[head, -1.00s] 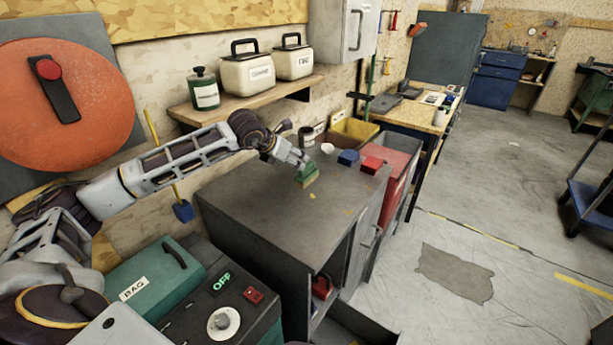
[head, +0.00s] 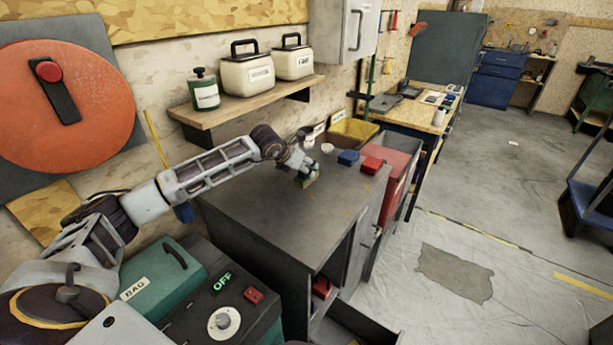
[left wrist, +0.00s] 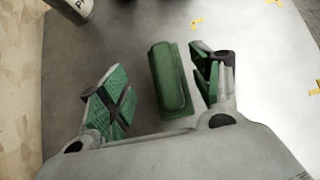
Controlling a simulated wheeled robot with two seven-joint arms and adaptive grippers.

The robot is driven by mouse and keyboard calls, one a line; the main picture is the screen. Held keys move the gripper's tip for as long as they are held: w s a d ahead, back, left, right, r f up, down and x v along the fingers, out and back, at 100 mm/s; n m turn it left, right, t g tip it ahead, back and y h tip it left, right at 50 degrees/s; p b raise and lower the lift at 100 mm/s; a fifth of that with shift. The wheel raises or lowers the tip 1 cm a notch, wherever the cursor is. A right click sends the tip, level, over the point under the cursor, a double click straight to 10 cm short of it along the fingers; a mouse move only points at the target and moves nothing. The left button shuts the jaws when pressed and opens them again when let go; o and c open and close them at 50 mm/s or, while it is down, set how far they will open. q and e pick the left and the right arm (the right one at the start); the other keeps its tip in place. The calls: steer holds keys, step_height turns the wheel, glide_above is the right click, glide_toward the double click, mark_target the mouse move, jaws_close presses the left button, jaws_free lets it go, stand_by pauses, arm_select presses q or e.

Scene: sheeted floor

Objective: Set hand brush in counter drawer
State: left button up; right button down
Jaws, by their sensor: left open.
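The green hand brush (head: 309,182) lies on the grey counter top (head: 262,222), near its back right part. One finger is on each side of the brush, with a gap on both sides. A drawer (head: 365,322) stands pulled out low at the counter's front. My right gripper is not in view.
A blue block (head: 348,158), a red block (head: 372,165) and a white piece (head: 327,148) sit near the brush. The near counter top is clear.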

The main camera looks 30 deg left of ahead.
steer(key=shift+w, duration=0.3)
arm_select(q)
steer(key=shift+w, duration=0.1)
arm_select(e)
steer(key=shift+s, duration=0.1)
arm_select(q)
steer(key=shift+w+d+f, duration=0.25)
steer(key=shift+w+f, duration=0.2)
steer(key=shift+w+d+f, duration=0.25)
steer(key=shift+w+f, duration=0.2)
steer(key=shift+w+d+f, duration=0.1)
steer(key=shift+w+f, duration=0.7)
steer(key=shift+f, duration=0.05)
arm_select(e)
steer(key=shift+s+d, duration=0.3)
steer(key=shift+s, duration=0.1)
